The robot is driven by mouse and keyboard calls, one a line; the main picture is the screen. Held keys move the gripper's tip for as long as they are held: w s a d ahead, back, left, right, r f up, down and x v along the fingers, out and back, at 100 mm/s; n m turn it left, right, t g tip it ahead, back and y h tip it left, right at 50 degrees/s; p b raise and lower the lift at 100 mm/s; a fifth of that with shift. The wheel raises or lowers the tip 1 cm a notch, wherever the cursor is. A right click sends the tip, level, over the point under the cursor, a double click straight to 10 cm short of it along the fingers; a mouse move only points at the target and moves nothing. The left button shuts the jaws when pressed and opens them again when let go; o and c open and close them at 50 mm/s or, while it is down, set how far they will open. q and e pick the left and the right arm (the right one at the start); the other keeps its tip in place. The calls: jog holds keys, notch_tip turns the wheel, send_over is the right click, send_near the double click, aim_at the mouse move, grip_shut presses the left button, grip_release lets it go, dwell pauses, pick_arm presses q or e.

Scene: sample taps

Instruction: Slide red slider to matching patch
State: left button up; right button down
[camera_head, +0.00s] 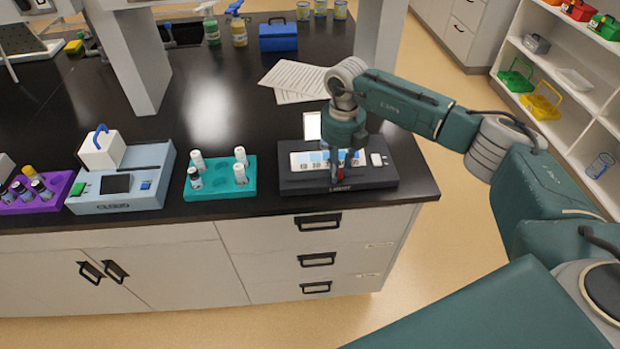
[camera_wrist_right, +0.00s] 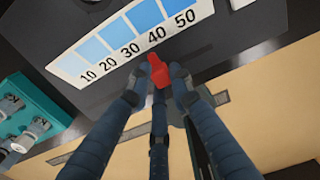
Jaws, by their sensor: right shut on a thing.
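The red slider (camera_wrist_right: 158,72) sits at the front edge of the scale on the dark device (camera_head: 388,182). Its tip points close to the gap between the 30 and 40 marks. The white scale strip (camera_wrist_right: 67,66) carries blue patches numbered 10 to 50, paler toward 10. My right gripper (camera_head: 336,172) reaches down over the device from above. In the right wrist view its fingers (camera_wrist_right: 168,84) close around the red slider, hiding part of it. My left gripper is not in view.
A teal rack (camera_head: 213,189) with several capped vials stands left of the device, a grey-blue instrument (camera_head: 117,201) farther left. White papers (camera_head: 295,78) lie behind. A white bench post (camera_head: 381,45) stands at the back. The black bench top is clear between.

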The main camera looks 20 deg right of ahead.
jog(key=shift+s+d, duration=0.25)
jog(key=shift+d, duration=0.75)
jog(key=shift+r, duration=0.1)
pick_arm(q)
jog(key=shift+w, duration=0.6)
pick_arm(e)
jog(key=c, duration=1.6)
grip_release()
jog(key=shift+c, duration=0.2)
jog(key=shift+r, duration=0.1)
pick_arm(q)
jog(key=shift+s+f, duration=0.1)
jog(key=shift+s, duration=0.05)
pick_arm(e)
notch_tip(320, 180, up, 12)
